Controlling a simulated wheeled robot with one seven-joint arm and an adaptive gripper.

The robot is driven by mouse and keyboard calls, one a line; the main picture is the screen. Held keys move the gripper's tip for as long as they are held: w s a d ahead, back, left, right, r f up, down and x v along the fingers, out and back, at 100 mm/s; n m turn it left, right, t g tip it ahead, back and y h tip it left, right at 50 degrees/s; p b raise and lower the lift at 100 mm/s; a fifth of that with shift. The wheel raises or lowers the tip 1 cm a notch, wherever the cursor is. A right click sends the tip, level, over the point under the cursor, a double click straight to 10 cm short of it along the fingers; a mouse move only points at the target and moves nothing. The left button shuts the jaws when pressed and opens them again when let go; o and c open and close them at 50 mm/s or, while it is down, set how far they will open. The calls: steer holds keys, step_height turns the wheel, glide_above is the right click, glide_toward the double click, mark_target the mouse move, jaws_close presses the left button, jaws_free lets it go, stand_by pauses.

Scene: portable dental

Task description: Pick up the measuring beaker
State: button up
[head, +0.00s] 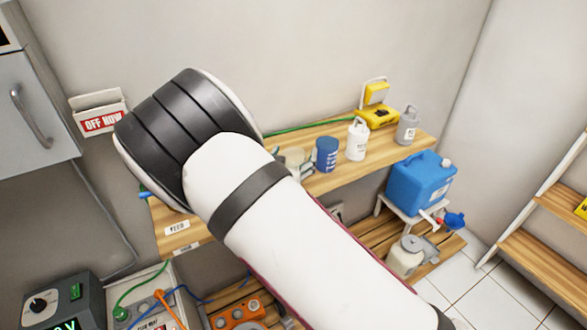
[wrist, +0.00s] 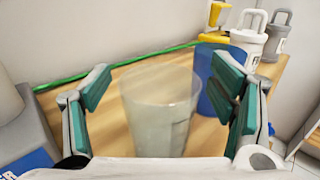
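The measuring beaker (wrist: 160,115) is a clear, slightly grey, tapered cup standing upright on the wooden shelf top (wrist: 112,128) in the wrist view. My gripper (wrist: 165,88) is open, with one green-padded finger to the left of the beaker and one to the right. The beaker shows between the fingers with visible gaps on both sides, wider on the left. Its lower edge is hidden behind the gripper's body. In the head view my arm covers most of this spot, and I cannot clearly tell the beaker there.
A blue tub (head: 326,154) stands close behind the right finger. White (head: 357,140) and grey (head: 408,125) bottles and a yellow case (head: 377,116) stand farther right. A green cable (wrist: 120,62) runs along the wall. A grey object (wrist: 22,130) is at the left.

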steer(key=c, duration=0.9)
steer(key=shift+c, duration=0.2)
steer(key=shift+r, duration=0.1)
